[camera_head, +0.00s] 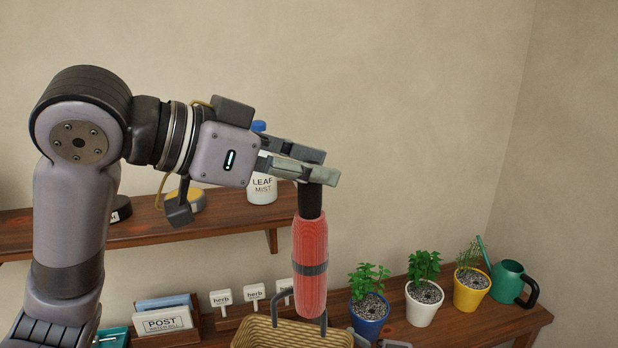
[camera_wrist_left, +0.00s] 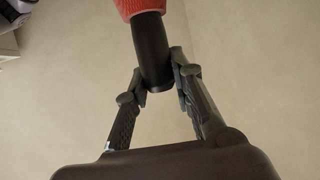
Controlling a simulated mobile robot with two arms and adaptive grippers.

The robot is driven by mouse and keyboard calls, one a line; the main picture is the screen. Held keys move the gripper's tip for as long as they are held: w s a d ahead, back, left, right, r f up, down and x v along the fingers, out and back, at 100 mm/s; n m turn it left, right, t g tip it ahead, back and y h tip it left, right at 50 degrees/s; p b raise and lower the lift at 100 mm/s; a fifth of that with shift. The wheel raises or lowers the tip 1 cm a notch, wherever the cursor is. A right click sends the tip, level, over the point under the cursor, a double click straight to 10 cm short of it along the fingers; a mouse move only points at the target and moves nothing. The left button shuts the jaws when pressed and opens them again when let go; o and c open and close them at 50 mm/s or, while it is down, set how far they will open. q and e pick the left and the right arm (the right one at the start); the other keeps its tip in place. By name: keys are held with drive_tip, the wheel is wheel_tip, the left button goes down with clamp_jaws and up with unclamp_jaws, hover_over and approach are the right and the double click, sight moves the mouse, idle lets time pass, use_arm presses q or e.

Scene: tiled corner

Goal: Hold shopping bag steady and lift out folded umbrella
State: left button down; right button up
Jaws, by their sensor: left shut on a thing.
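The folded umbrella (camera_head: 310,250) is red with a dark band and a black handle. My left gripper (camera_head: 318,176) is shut on the umbrella's black handle. The umbrella hangs upright below the gripper, with its lower end at the top of a woven tan bag (camera_head: 265,336) with a dark handle. The left wrist view shows the fingers on both sides of the black handle (camera_wrist_left: 152,52), with part of the red body above.
A wooden shelf (camera_head: 225,215) behind the arm holds a Leaf Mist bottle (camera_head: 262,190). On the lower bench stand blue, white and yellow plant pots (camera_head: 424,305), a green watering can (camera_head: 510,282), herb labels (camera_head: 254,292) and a post holder (camera_head: 167,320). The wall above right is clear.

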drive_tip(key=o, duration=1.4)
